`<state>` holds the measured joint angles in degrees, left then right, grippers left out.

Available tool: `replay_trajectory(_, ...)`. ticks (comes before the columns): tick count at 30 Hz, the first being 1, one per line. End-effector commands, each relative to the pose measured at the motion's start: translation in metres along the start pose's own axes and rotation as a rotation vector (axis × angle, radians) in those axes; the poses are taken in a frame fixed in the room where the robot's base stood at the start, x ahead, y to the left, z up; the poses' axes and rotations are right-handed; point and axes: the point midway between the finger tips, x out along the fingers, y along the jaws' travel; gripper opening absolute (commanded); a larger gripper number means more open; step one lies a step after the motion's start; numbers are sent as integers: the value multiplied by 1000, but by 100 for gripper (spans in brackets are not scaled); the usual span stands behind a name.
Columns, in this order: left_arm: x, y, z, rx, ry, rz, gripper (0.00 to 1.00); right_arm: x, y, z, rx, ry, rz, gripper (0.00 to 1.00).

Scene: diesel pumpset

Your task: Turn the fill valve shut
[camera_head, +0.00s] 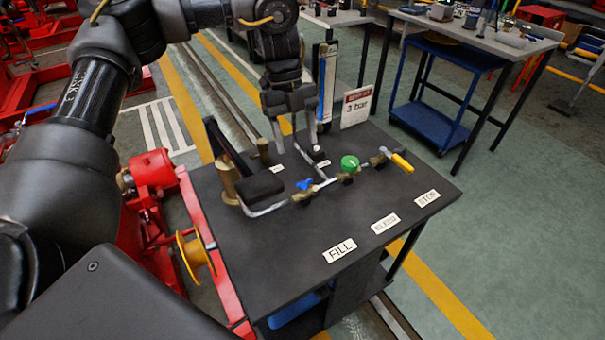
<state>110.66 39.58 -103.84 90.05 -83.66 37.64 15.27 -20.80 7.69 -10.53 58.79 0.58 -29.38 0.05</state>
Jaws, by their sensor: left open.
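A pipe with three valves runs across the dark bench top (265,250). The left valve has a small blue handle (305,184), the middle one a round green knob (349,162), the right one a yellow lever (402,161). White labels lie in front in the same left-to-right order: FILL (340,250), a middle one (385,223) that looks like BLEED, and STOP (427,198). My left gripper (297,147) is open, pointing down, with nothing between its fingers. It appears behind and above the blue handle, apart from it. My right gripper is not in view.
A sign reading 3 bar (357,107) and a gauge column with a blue strip (326,85) stand behind the bench. A black block (262,186) and brass cylinder (228,183) sit left of the valves. Red machinery (153,170) borders the left.

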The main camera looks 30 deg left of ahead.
Motion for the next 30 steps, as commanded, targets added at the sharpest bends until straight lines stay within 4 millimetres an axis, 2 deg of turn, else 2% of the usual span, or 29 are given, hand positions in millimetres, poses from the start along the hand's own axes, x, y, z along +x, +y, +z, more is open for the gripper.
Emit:
replay_trajectory(1, 14, 1, 1, 1, 4, 2, 60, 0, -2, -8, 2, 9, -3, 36)
replay_trajectory(5, 38, 1, 1, 1, 2, 3, 60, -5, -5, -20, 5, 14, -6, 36)
replay_trajectory(12, 73, 1, 0, 0, -1, 3, 60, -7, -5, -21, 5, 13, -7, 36)
replay_trajectory(18, 86, 0, 0, 0, 0, 1, 60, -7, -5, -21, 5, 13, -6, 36)
replay_trajectory(26, 88, 0, 0, 0, 0, 0, 60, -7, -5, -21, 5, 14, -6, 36)
replay_trajectory(30, 88, 0, 0, 0, 0, 0, 44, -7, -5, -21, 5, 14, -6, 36)
